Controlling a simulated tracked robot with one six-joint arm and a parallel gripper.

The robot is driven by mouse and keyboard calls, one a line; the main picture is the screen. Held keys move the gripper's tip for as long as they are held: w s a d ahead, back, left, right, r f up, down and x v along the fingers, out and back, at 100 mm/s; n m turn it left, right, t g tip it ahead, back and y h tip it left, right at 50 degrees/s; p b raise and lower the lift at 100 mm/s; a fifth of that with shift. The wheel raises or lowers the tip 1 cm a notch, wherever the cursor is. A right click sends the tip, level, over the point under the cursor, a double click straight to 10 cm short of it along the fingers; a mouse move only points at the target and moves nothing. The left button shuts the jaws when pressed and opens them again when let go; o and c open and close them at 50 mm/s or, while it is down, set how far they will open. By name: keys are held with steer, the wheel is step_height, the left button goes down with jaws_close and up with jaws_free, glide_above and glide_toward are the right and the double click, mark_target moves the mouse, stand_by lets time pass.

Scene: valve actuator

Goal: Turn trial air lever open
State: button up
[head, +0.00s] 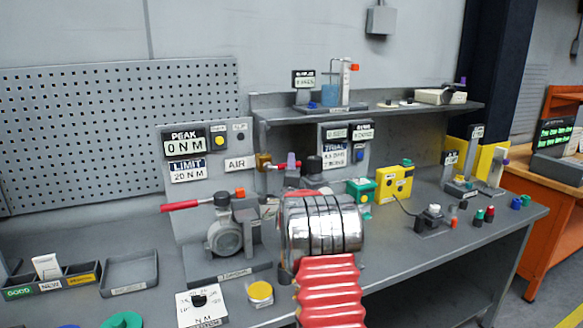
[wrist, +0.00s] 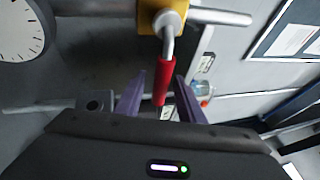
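The trial air lever, a red sleeve (wrist: 163,82) on a bent metal stem, comes out of a brass-yellow valve body (wrist: 160,17) in the wrist view. In the head view the valve body (head: 263,161) sits beside the AIR label, with a little of the red lever (head: 278,167) to its right. My gripper (wrist: 160,84) is open, its two purple fingers on either side of the red sleeve, with a gap visible on both sides. In the head view my gripper (head: 291,160) is partly hidden behind my own arm.
A grey actuator (head: 225,235) with a long red handle (head: 193,205) stands left of my arm. A panel reads PEAK 0 N M (head: 185,145). A yellow box (head: 395,184) and a green-topped unit (head: 361,190) stand to the right. A shelf (head: 380,109) overhangs the bench back.

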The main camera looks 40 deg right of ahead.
jaws_close()
stand_by(0.4)
